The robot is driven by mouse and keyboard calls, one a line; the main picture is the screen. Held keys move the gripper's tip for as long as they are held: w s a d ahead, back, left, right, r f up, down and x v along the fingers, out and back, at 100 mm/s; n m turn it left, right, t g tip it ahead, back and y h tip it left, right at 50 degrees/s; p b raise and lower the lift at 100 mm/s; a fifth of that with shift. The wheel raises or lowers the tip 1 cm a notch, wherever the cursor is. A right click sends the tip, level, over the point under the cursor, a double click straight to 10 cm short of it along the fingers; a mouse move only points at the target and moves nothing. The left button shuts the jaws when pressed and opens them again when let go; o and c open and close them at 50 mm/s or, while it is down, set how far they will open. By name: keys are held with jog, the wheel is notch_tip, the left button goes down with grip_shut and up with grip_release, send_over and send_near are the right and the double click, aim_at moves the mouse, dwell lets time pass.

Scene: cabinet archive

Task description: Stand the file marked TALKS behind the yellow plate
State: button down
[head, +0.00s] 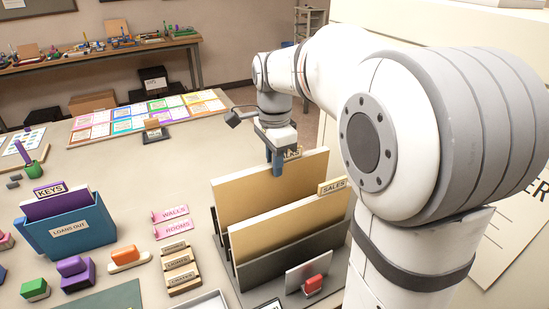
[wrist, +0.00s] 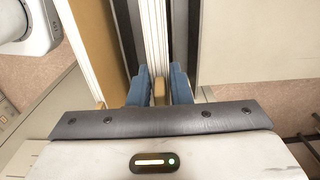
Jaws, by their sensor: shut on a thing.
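My gripper (head: 275,168), with blue fingers, is shut on the top edge of a tan file (head: 262,190) at the back of the dark rack (head: 232,279). This file's tab (head: 293,154) is partly hidden by the gripper; its visible end fits TALKS. The file is upright, and its lower part is hidden behind the file marked SALES (head: 285,228). In the wrist view, the fingers (wrist: 161,90) straddle the held file's pale page edges (wrist: 154,35). I cannot make out a yellow plate in either view.
The blue LOANS OUT box (head: 80,232) holds the purple KEYS file (head: 55,203). Pink labels (head: 172,214) and tan labels (head: 178,262) lie left of the rack. A white card with a red block (head: 314,284) is in front.

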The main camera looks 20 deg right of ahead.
jog(key=shift+f+b, duration=1.1)
jog(key=shift+f, duration=0.9)
jog(key=c, duration=1.3)
grip_release()
jog(key=shift+o, duration=0.2)
jog(key=shift+r+p, duration=2.95)
jog(key=shift+r, duration=0.6)
